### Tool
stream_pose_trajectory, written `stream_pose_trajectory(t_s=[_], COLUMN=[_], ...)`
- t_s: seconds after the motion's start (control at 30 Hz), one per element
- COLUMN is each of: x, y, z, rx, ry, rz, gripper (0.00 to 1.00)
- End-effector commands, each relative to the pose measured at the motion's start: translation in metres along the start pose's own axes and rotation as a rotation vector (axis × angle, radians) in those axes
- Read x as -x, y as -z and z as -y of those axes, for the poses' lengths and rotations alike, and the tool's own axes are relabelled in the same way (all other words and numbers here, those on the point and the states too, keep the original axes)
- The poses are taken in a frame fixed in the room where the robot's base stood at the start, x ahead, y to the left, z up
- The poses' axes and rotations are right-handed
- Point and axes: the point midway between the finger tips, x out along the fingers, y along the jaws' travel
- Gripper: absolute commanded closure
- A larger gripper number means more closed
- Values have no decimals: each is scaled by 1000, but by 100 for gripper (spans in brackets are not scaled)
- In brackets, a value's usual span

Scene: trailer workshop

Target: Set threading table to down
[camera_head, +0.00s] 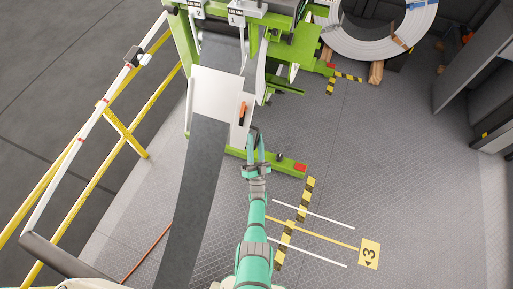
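The threading table appears to be the white plate (222,92) on the front of the green machine (186,45), top centre of the head view. A dark strip (203,165) hangs from its lower edge and runs toward the bottom of the picture. An orange handle (242,112) stands at the plate's right edge. My gripper (255,131) is just below and right of this handle, its fingers pointing toward the machine. It looks apart from the handle and empty. The fingertips are too small to tell whether they are open or shut.
A green base beam (285,167) with a red end lies low beside my gripper. A yellow railing (127,133) runs along the left. A large metal coil (375,45) is at the top right. The floor at right is clear around a yellow "3" marker (369,254).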

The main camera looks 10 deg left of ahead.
Motion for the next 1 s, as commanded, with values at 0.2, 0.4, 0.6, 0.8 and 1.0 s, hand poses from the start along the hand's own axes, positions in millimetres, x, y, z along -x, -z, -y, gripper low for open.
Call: stream_pose_trajectory(t_s=[0.2, 0.4, 0.6, 0.8, 1.0], x=[31, 72, 93, 105, 108], y=[-1, -2, -3, -3, -5], z=[0, 1, 2, 3, 7], rx=[-2, -3, -3, -3, -8], ry=[-2, -3, -1, -1, 5], rz=[6, 9, 9, 10, 13], gripper=[71, 71, 71, 71, 71])
